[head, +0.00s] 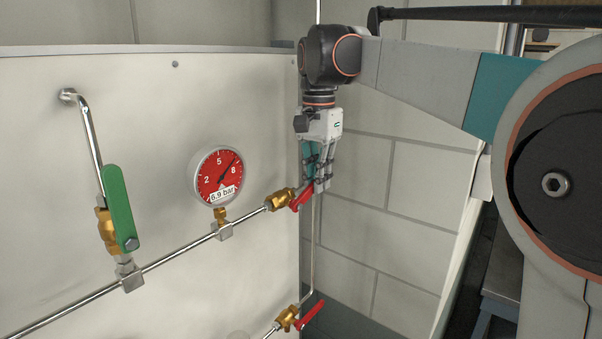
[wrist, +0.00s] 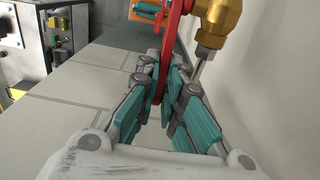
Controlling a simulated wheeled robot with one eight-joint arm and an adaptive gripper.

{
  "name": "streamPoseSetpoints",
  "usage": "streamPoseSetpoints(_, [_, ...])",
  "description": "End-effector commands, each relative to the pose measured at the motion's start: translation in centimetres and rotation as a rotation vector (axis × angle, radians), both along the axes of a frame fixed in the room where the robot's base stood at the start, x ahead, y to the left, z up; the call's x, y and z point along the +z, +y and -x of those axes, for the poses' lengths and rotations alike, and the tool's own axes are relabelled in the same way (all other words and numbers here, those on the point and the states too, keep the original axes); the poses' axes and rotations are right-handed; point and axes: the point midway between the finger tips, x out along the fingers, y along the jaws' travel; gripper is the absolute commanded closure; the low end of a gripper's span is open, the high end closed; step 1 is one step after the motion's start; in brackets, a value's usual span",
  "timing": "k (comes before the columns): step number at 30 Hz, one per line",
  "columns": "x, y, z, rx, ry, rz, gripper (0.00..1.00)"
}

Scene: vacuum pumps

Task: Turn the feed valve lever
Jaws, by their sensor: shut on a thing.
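A red lever (head: 301,200) sits on a brass valve (head: 280,199) at the right end of the pipe, near the panel's edge. My gripper (head: 315,182) reaches down to it from above and is shut on the lever. In the wrist view the red lever (wrist: 172,45) runs between the finger pads of my gripper (wrist: 166,72), with the brass valve (wrist: 220,18) at upper right. The part of the lever between the pads is partly hidden. No label shows which valve is the feed valve.
A second red lever (head: 310,314) is below. A block wall (head: 400,180) stands right of the panel (head: 200,100).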

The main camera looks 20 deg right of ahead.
Motion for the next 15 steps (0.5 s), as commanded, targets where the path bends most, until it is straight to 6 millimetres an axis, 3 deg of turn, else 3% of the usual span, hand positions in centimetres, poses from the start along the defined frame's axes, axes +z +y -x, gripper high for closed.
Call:
streamPoseSetpoints(8, [-0.06, 0.02, -0.02, 0.001, 0.0, -0.002, 1.0])
streamPoseSetpoints(9, [-0.06, 0.02, -0.02, 0.001, 0.0, -0.002, 0.85])
streamPoseSetpoints(11, [-0.06, 0.01, -0.02, 0.001, 0.0, -0.002, 0.72])
streamPoseSetpoints(15, [-0.04, 0.01, -0.01, 0.0, 0.001, -0.002, 0.72])
